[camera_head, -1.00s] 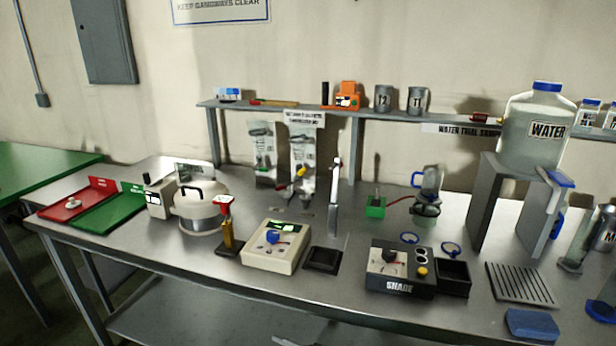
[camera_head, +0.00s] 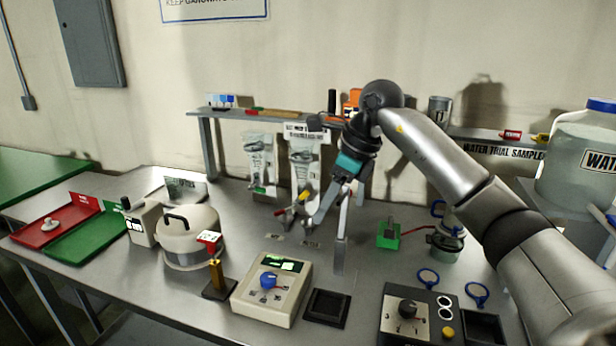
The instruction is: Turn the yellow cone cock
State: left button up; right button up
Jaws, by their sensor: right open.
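The yellow cone cock (camera_head: 304,196) sits on the glass apparatus (camera_head: 303,165) at the back of the bench, near a red-handled part (camera_head: 288,210). My right gripper (camera_head: 335,212) reaches in from the right and points down, just right of the yellow cock. It is open and its jaws look empty. One finger slants down to the left close to the apparatus; I cannot tell whether it touches. The lower part of the apparatus is partly hidden by the gripper. My left gripper is not in view.
A pale upright post (camera_head: 341,240) stands just below the right gripper. A control box with a blue knob (camera_head: 269,280) is in front. A green block (camera_head: 389,234) stands to the right. The shelf (camera_head: 225,113) runs behind.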

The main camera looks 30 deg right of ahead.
aim_at(305, 194)
jog(key=i+l, duration=0.8)
